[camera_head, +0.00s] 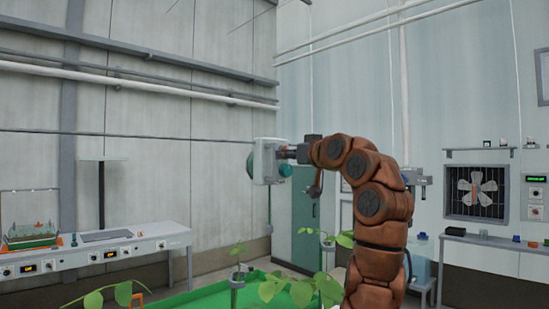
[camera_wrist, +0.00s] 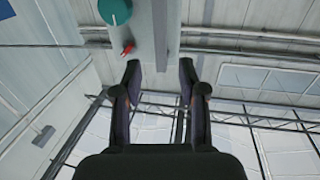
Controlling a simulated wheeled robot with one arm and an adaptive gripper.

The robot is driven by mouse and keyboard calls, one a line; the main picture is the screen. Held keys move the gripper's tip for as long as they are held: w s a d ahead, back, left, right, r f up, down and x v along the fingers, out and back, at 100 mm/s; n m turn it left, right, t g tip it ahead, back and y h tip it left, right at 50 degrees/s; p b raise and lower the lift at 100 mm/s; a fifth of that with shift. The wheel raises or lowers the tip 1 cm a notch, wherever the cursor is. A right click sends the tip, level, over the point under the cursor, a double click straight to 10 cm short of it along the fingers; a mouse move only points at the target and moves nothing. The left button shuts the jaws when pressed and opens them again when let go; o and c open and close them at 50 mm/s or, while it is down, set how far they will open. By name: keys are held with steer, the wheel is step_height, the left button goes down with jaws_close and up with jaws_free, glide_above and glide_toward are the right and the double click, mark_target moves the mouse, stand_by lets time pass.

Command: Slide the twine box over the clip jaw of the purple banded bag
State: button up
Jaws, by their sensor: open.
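I cannot make out a purple banded bag or its clip jaw in either view, nor anything that is clearly a twine box. My gripper (camera_head: 290,153) is raised at mid-picture in the head view, pointing left at a pale box-shaped unit (camera_head: 265,172) with a green round part. From there I cannot tell whether they touch. In the wrist view my gripper (camera_wrist: 160,72) has its two dark fingers apart. A grey body (camera_wrist: 152,30) with a teal round knob (camera_wrist: 115,11) and a small red lever (camera_wrist: 127,48) lies ahead, its lower end reaching between the fingertips.
A white bench (camera_head: 105,247) with a glass tank (camera_head: 30,220) stands at left. Leafy plants (camera_head: 300,288) rise over a green bed (camera_head: 210,297) below the arm. A green cabinet (camera_head: 305,215) stands behind. A fan (camera_head: 477,192) and shelf are at right.

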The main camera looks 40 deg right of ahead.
steer(key=p, duration=0.3)
glide_above(275, 177)
steer(key=shift+w+d, duration=0.25)
steer(key=shift+d, duration=0.1)
steer(key=shift+b, duration=0.3)
jaws_close()
